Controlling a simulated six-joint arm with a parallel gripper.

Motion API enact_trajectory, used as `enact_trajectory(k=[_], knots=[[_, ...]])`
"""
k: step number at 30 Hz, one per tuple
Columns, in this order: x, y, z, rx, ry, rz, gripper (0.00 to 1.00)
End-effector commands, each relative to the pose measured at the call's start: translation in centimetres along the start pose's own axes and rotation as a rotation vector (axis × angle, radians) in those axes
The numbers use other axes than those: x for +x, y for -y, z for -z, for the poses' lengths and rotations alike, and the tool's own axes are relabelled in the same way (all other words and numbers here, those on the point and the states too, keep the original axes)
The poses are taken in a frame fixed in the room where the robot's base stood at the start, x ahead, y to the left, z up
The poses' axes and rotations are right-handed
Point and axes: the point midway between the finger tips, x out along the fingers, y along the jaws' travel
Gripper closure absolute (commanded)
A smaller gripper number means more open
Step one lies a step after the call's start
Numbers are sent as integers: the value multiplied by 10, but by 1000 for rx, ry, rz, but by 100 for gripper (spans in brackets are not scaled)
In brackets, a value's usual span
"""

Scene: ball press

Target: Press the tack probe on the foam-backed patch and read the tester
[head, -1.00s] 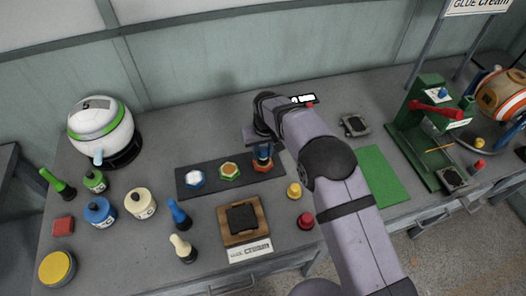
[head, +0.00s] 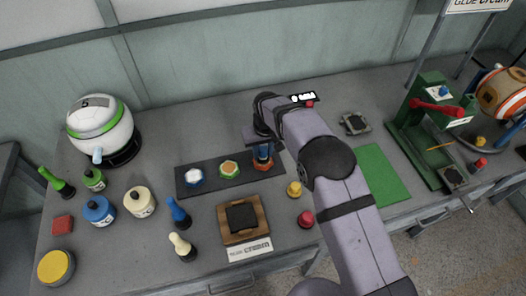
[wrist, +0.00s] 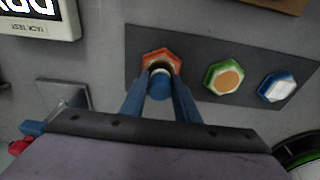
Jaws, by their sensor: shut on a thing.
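My gripper (wrist: 160,95) has its two blue fingers shut on a small blue cylindrical piece (wrist: 160,86), which looks like the tack probe. It is over the orange hexagonal patch (wrist: 163,57) at one end of a dark strip (wrist: 196,66); I cannot tell whether it touches. In the head view my gripper (head: 263,160) is over the strip's right end. Green (wrist: 224,77) and blue-rimmed (wrist: 277,85) hexagonal patches lie beside it. The tester (wrist: 42,20), labelled "TACK TEST", is partly cut off in the wrist view; its display (head: 303,97) is too small to read in the head view.
A wooden board with a black pad (head: 241,216) lies in front of the strip. Yellow (head: 294,189) and red (head: 305,219) knobs stand near my arm. Bottles and stamps crowd the left. A green mat (head: 380,175) and green press (head: 425,140) are at right.

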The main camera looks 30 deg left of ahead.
Motion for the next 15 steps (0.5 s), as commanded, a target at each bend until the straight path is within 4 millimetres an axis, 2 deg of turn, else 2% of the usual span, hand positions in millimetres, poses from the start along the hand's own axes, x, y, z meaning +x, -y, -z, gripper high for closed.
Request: enact_trajectory(k=[15], knots=[[-3,0,-1,0,3,0,90]])
